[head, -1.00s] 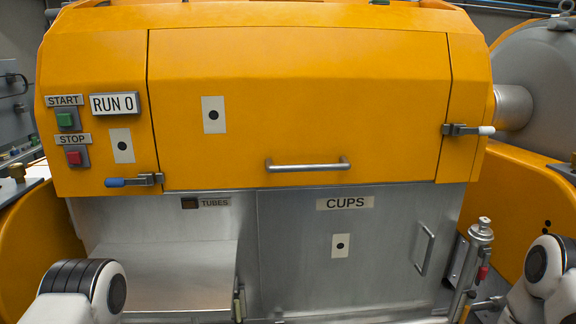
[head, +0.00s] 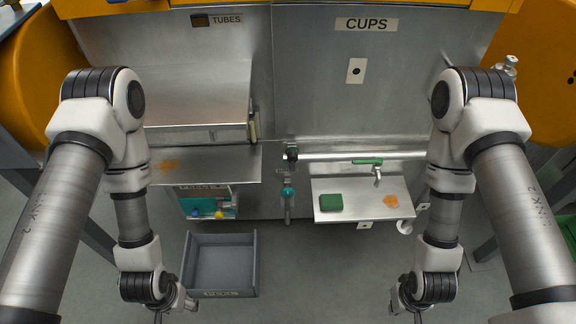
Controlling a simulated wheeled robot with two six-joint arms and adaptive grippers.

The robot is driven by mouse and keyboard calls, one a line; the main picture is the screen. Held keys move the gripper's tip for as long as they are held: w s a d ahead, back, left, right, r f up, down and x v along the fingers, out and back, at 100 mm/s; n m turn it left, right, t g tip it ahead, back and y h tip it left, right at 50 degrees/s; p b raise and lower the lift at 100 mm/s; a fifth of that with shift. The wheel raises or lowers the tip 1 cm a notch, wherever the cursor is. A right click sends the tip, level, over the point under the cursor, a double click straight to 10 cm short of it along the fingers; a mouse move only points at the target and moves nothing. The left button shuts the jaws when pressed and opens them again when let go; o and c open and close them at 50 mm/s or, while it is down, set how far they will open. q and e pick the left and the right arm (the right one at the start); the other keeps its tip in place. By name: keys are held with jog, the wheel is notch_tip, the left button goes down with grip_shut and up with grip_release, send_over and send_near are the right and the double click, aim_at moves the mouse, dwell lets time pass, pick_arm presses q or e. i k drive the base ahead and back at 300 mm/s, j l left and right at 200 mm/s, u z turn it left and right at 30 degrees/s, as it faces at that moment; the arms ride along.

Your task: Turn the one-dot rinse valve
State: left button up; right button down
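A pipe valve with a teal handle (head: 288,191) sits on a short vertical pipe left of the sink shelf. A green lever (head: 367,161) lies along the horizontal pipe above the sink shelf. I cannot tell which of them bears one dot; no dot is readable on either. My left gripper (head: 172,308) hangs at the bottom edge, left of the grey bin, only partly in view. My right gripper (head: 405,305) hangs at the bottom edge, below the sink shelf. Both are apart from the valves, and their fingers are too small and cut off to read.
The sink shelf (head: 335,208) holds a green sponge-like block (head: 331,202), an orange stain and a tap (head: 377,174). A grey bin (head: 220,280) stands on the floor. The CUPS door (head: 310,90) has a one-dot plate (head: 356,70).

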aim_at(286, 192)
jog(key=i+l, duration=0.1)
jog(key=l, duration=0.35)
jog(key=l+u, duration=0.1)
jog(key=l, duration=0.3)
jog(key=i+l, duration=0.15)
jog(key=l, duration=0.3)
